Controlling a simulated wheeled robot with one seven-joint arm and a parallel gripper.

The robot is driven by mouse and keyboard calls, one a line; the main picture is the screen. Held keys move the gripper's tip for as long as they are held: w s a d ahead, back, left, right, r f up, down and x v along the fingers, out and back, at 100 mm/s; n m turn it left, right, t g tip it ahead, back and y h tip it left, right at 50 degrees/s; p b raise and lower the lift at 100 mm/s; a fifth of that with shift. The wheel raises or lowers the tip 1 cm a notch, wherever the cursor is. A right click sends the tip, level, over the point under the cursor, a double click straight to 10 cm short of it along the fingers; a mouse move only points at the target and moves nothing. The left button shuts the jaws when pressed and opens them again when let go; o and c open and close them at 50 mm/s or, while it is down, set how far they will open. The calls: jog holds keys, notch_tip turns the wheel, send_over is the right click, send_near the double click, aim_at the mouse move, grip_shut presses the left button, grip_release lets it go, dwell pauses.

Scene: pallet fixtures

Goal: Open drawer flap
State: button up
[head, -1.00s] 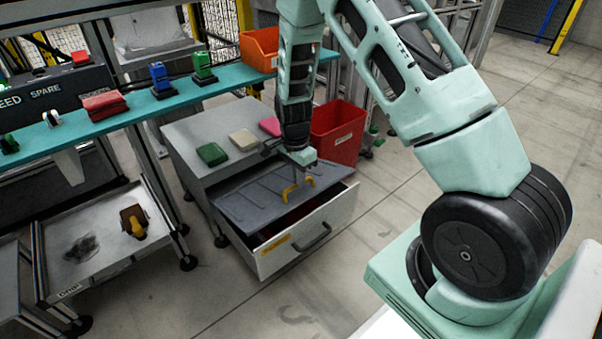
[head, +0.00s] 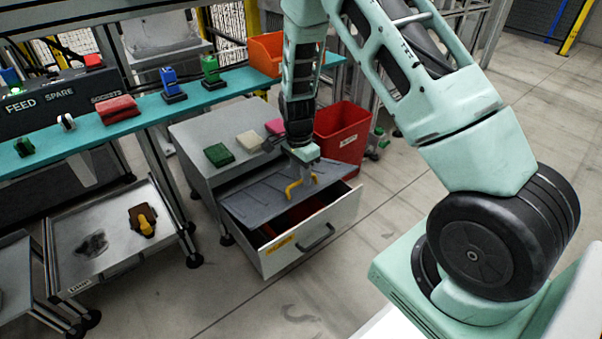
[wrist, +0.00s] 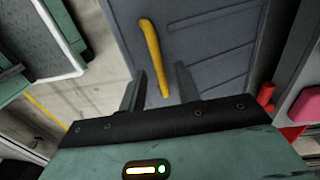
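The drawer (head: 335,228) stands pulled out of the grey cabinet, with a black handle and a yellow label on its front. A grey ribbed flap (head: 252,197) covers the rear part of the drawer, and red shows inside the gap at the front. The flap also fills much of the wrist view (wrist: 205,50). A yellow handle (head: 294,189) is fixed on the flap; it also shows in the wrist view (wrist: 152,48). My gripper (wrist: 160,88) points at the flap, its two fingers apart on either side of the handle's near end. Contact cannot be told.
Green (head: 218,155), white (head: 244,139) and pink blocks lie on the cabinet top (head: 190,135). A red bin (head: 340,136) stands right of the cabinet. Floor in front of the drawer is clear.

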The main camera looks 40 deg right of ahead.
notch_tip(320, 180, up, 12)
jog(key=p, duration=0.4)
jog(key=shift+w, duration=0.45)
jog(key=shift+f, duration=0.1)
jog(key=shift+f, duration=0.1)
grip_shut()
jog(key=m+t+b, duration=0.4)
jog(key=m+b, duration=0.6)
jog(key=m, duration=0.8)
send_near(308, 189)
jog(key=b+x, duration=0.6)
jog(key=b, duration=0.1)
jog(key=shift+w+d+f, duration=0.1)
jog(key=shift+d, duration=0.05)
